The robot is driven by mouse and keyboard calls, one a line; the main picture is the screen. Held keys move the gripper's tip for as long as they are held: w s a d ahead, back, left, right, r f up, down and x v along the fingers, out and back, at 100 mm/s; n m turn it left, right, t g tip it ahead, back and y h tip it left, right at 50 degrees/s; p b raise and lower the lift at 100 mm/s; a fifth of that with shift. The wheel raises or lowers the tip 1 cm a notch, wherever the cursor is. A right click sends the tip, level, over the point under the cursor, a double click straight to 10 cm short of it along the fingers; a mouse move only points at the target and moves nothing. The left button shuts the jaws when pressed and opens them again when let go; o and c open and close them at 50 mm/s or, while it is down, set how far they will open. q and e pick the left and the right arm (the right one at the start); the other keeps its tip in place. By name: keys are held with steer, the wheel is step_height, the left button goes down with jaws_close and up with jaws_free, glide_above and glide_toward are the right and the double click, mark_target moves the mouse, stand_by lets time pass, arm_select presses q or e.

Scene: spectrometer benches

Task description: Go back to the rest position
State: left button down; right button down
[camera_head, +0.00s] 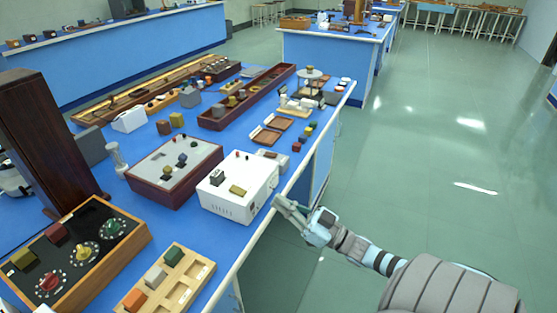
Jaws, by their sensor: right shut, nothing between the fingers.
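My right gripper (281,202) is at the end of my right arm, which comes in from the lower right. Its fingers are together with nothing between them. It is at the near right edge of the blue bench (222,247), just right of the white box (238,186). I cannot tell whether it touches the bench edge. My left gripper is not in view.
The bench holds a dark red box (174,172), a wooden dial panel (75,250), a wooden compartment tray (166,287) with small blocks, and a tall dark wooden post (45,140). Open green floor (430,170) lies to the right. Another blue bench (335,55) stands behind.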

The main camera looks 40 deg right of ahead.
steer(key=d+f+m+g+h, duration=0.15)
steer(key=d+f+h, duration=0.25)
steer(key=f, duration=0.4)
steer(key=d+f+g+h, duration=0.3)
steer(key=f+h, duration=0.1)
steer(key=f, duration=0.4)
steer(key=s+d+f+g+h, duration=0.1)
steer(key=s+f+g, duration=0.2)
steer(key=s+f, duration=0.4)
steer(key=s+d+f+g+h, duration=0.1)
steer(key=s+f+g, duration=0.35)
steer(key=f, duration=0.45)
steer(key=s+a+f+m+g+p, duration=0.1)
steer(key=s+a+f+g, duration=0.15)
steer(key=s+f, duration=0.35)
steer(key=s+a+f+m+g+p, duration=0.15)
steer(key=s+a+f, duration=0.25)
steer(key=s, duration=0.4)
steer(key=s+a+f+g, duration=0.1)
steer(key=s+a+f, duration=0.1)
steer(key=s+a, duration=0.2)
steer(key=s+a+f+g+y, duration=0.1)
steer(key=s+a, duration=0.4)
steer(key=a, duration=0.5)
steer(key=shift+s+f+g+y, duration=0.2)
steer(key=shift+f+g+y, duration=0.15)
steer(key=shift+g, duration=0.35)
